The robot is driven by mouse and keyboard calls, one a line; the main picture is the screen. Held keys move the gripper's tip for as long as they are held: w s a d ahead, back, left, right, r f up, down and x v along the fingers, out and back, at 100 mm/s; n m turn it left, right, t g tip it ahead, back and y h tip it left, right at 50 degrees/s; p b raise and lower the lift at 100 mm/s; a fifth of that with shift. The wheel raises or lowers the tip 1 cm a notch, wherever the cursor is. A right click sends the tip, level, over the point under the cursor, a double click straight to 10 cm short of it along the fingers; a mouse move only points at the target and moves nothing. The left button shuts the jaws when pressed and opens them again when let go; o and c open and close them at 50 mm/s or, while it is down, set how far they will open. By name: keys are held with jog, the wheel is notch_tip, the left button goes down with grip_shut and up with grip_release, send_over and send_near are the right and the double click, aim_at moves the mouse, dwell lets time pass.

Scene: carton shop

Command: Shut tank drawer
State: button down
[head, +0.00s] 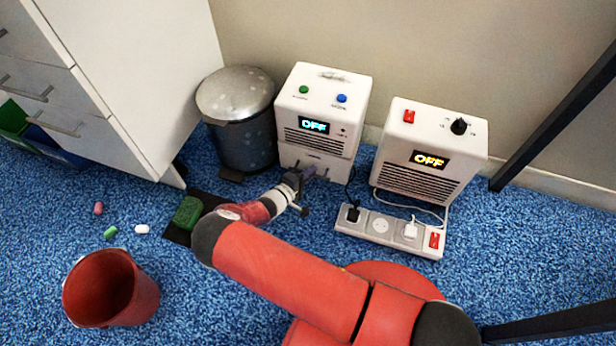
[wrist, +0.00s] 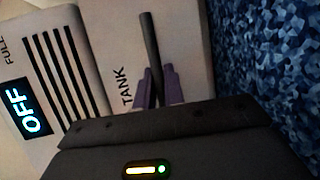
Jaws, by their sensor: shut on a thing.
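The tank drawer (wrist: 185,45) is the white lower front panel marked TANK, with a dark bar handle (wrist: 149,35). It also shows low on the white dehumidifier (head: 325,90), whose display reads OFF, in the head view. My gripper (wrist: 158,88) has its purple fingertips shut on the handle, one on each side of it. In the head view my gripper (head: 308,174) is at the drawer's front and hides part of it. I cannot tell from these views how far out the drawer stands.
A grey pedal bin (head: 240,120) stands left of the dehumidifier. A white heater (head: 430,150) and a power strip (head: 390,231) are on the right. A red bucket (head: 110,288), several small pieces and a green block (head: 187,212) are at the left.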

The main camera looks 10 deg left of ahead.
jog(key=c, duration=1.5)
grip_release()
jog(key=shift+w, duration=0.25)
jog(key=v, duration=0.8)
jog(key=shift+p, duration=0.45)
jog(key=shift+d, duration=0.1)
jog(key=w+d+r+m+g+p, duration=0.15)
jog(key=d+r+m+g, duration=0.35)
jog(key=r, duration=0.6)
jog(key=d+r+m+g+y+p, duration=0.1)
jog(key=d+r+m+g+p, duration=0.15)
jog(key=d+r, duration=0.7)
jog(key=d+r+m+g+p, duration=0.1)
jog(key=d+r+m+g, duration=0.3)
jog(key=r, duration=0.9)
jog(key=s+d+r+y+p, duration=0.2)
jog(key=s+d+r, duration=0.25)
jog(key=r, duration=0.25)
jog(key=s+d+r+y+p, duration=0.1)
jog(key=s+d+r+y, duration=0.2)
jog(key=d+r, duration=0.4)
jog(key=s+d+r+m+t+y+p, duration=0.1)
jog(key=s+d+r+m+t+p, duration=0.1)
jog(key=s+r, duration=0.7)
jog(key=s+t, duration=0.1)
jog(key=s, duration=0.1)
jog(key=shift+s+d+y+p, duration=0.3)
jog(key=shift+d+p, duration=0.05)
jog(key=shift+d, duration=0.05)
